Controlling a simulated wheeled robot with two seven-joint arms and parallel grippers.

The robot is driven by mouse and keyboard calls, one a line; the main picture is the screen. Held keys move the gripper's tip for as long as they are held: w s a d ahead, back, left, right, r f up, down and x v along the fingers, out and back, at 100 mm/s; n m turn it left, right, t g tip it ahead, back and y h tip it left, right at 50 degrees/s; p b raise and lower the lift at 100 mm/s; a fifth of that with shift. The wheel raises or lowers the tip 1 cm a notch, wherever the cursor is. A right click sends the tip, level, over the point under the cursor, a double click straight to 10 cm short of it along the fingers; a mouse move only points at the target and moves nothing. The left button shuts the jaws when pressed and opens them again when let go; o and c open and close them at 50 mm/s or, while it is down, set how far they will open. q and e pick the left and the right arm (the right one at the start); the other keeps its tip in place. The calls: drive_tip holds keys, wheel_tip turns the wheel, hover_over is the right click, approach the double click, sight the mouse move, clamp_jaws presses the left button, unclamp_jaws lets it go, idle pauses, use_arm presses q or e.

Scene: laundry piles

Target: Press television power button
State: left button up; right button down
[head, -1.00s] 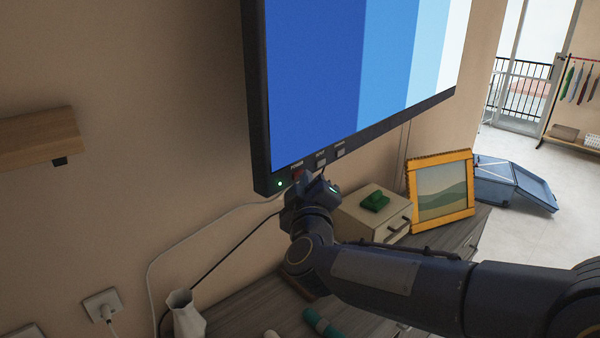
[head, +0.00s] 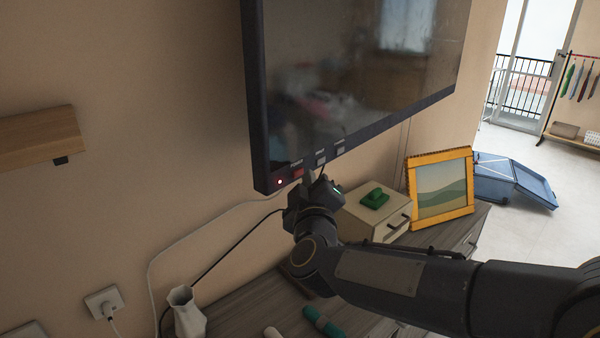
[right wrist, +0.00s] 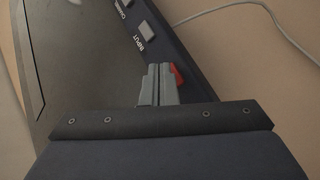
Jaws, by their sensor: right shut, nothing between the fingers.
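The television (head: 350,80) hangs on the wall with a dark, reflective screen. A small light (head: 280,182) at the lower left of its bezel glows red. The red power button (head: 298,173) sits beside that light; in the right wrist view the red button (right wrist: 177,75) shows just beside my fingertips, partly covered by them. My right gripper (head: 309,178) is shut and empty, its fingers pointing up at the lower bezel. In the right wrist view its fingertips (right wrist: 159,70) are at or very near the button; I cannot tell whether they touch. My left gripper is not in view.
A grey input button (right wrist: 147,32) lies along the bezel. Below stand a cabinet (head: 250,310), a white vase (head: 187,312), a small drawer box (head: 360,222) with a green item (head: 375,198), and a yellow picture frame (head: 411,190). A wooden shelf (head: 40,130) is at left.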

drive_tip(key=shift+s+d, duration=0.1)
drive_tip(key=shift+d, duration=0.05)
drive_tip(key=shift+s+d, duration=0.85)
drive_tip(key=shift+d, duration=0.3)
drive_tip(key=shift+s+d, duration=0.85)
drive_tip(key=shift+d, duration=0.3)
drive_tip(key=s+d+f+m+g+y, duration=0.4)
drive_tip(key=s+d+f+m+g, duration=0.15)
drive_tip(key=s+d, duration=0.45)
drive_tip(key=s+d+f+m+g+h, duration=0.1)
drive_tip(key=s+d+f+m+g, duration=0.2)
drive_tip(key=s+f, duration=0.3)
drive_tip(key=s+d+f+m+g+h, duration=0.1)
drive_tip(key=s+d+f+m+g, duration=0.3)
drive_tip(key=s, duration=0.9)
wheel_tip(320, 180, down, 4)
drive_tip(key=shift+d+r, duration=0.2)
drive_tip(key=shift+d, duration=0.7)
